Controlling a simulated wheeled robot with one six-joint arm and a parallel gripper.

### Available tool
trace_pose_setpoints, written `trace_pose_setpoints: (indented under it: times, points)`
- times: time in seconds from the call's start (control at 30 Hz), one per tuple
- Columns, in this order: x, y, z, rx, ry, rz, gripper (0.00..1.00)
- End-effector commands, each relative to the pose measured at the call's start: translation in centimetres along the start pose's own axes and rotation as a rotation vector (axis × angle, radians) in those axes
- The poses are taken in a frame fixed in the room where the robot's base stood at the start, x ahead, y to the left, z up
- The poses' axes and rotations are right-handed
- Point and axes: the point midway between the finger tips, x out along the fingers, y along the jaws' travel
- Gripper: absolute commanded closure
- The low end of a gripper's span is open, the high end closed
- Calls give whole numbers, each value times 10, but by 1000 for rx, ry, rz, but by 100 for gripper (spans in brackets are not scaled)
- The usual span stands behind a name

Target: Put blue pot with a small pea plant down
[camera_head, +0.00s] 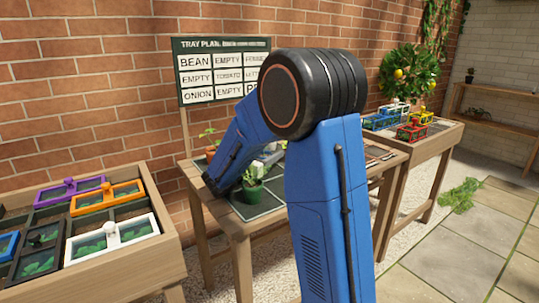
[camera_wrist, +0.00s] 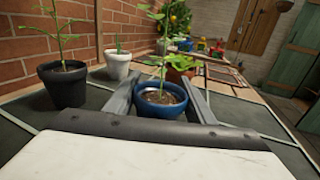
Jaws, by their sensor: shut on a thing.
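The blue pot (camera_wrist: 160,104) with a thin, small pea plant (camera_wrist: 163,55) is between the two fingers of my gripper (camera_wrist: 160,100) in the wrist view. The fingers are shut on it, one on each side, and the pot looks upright with brown soil. Its base is hidden behind my gripper's body, so I cannot tell if it touches the surface. In the head view my arm hides most of this area, and I cannot make out the blue pot there. The dark gridded tray (camera_head: 258,210) lies on the middle wooden table.
A black pot (camera_wrist: 63,84) and a white pot (camera_wrist: 118,64) stand left of the blue pot. The tray plan board (camera_head: 222,72) stands behind. Side tables hold colored frames (camera_head: 105,198).

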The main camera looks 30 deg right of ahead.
Motion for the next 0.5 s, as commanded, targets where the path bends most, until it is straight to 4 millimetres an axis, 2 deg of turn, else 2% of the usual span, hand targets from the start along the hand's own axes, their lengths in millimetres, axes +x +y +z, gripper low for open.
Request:
trace_pose_setpoints:
  times: [0.17, 0.2, 0.27, 0.5]
  points:
    - [0, 0, -2, -1, 0, 0, 76]
    - [0, 0, -2, 0, 0, 0, 44]
    - [0, 0, -1, 0, 0, 0, 32]
    - [0, 0, -1, 0, 0, 0, 32]
